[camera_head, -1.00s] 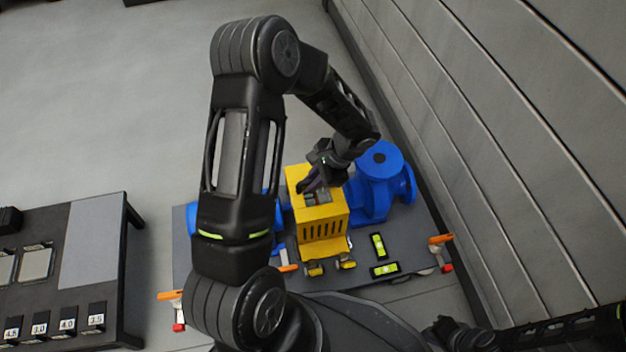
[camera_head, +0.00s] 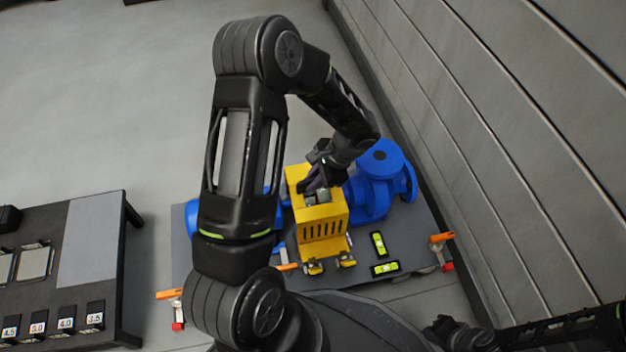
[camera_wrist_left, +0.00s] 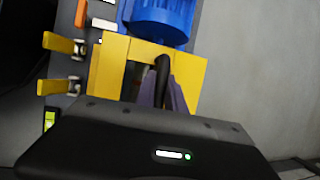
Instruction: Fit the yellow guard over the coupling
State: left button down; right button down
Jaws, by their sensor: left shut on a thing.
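The yellow guard (camera_head: 322,220) is a box with slots in its front face and flanged feet. It sits between the blue motor, mostly hidden behind my arm, and the blue pump (camera_head: 381,180). My left gripper (camera_head: 318,193) reaches down at its top and is shut on the guard. In the left wrist view the guard (camera_wrist_left: 118,62) lies under the gripper (camera_wrist_left: 162,88), with a blue ribbed body (camera_wrist_left: 160,15) beyond it. The coupling is hidden by the guard. Whether the feet touch the base plate cannot be told. My right gripper (camera_head: 455,332) is at the lower right, away from the guard.
The grey base plate (camera_head: 410,240) carries two yellow-green levels (camera_head: 378,244) and orange-handled clamps (camera_head: 441,238) at its corners. A dark table (camera_head: 90,245) with labelled shim blocks stands at the left. A panelled wall (camera_head: 500,130) is close on the right.

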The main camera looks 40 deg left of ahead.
pick_arm(q)
jog(key=c, duration=0.8)
grip_release()
jog(key=shift+c, duration=0.2)
jog(key=shift+r, duration=0.25)
notch_tip(320, 180, up, 8)
jog(key=p, duration=0.6)
jog(key=shift+f, duration=0.15)
jog(key=shift+f, duration=0.1)
